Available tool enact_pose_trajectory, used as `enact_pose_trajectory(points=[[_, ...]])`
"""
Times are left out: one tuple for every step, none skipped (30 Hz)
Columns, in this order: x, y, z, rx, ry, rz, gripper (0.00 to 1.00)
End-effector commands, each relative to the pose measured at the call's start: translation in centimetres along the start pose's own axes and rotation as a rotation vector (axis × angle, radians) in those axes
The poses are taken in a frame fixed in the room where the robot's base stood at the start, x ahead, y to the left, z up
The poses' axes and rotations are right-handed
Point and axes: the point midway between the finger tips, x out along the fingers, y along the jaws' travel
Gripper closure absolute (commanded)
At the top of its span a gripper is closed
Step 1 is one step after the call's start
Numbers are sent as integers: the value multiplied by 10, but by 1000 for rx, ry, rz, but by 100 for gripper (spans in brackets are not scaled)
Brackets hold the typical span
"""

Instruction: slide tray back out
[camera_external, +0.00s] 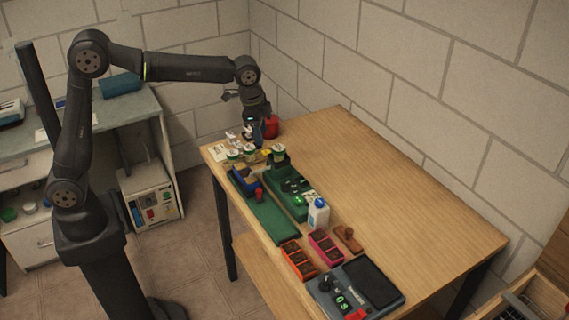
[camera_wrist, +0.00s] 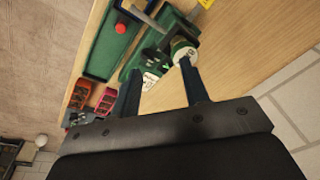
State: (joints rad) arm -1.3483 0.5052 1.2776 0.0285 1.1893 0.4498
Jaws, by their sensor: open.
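My gripper (camera_external: 254,133) is over the far left end of the wooden table, beside a red cup. In the wrist view its two fingers (camera_wrist: 158,78) are spread, with nothing held between them. An orange tray (camera_external: 298,258) and a pink tray (camera_external: 325,245), both with dark fill, lie side by side near the console, far from my gripper. They also show at the lower left of the wrist view as the orange tray (camera_wrist: 80,92) and pink tray (camera_wrist: 106,98). I cannot tell which tray the task means.
A green base (camera_external: 272,222) with a red knob and a dark green unit (camera_external: 287,186) stand mid-table. White-lidded jars (camera_external: 279,153), the red cup (camera_external: 271,126), a white bottle (camera_external: 318,214) and a console (camera_external: 350,290) reading 0s are around them. The table's right side is clear.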

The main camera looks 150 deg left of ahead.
Motion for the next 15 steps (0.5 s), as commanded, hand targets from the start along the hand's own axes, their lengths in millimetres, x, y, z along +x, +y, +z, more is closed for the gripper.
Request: enact_pose_trajectory(points=[[-3,19,-2,104,-27,18,59],[-4,28,-1,162,-43,30,59],[-6,39,-1,230,-61,43,59],[-7,46,0,275,-71,52,59],[-8,51,0,313,-82,61,59],[-10,57,1,354,-92,69,59],[-10,61,1,379,-98,75,59],[-11,63,2,397,-103,79,59],[-10,66,2,414,-107,83,59],[-9,66,3,421,-109,85,59],[-7,67,3,425,-111,86,59],[-3,67,4,426,-112,87,59],[0,67,4,425,-112,87,59],[4,67,5,425,-112,87,59],[11,68,6,424,-112,87,59]])
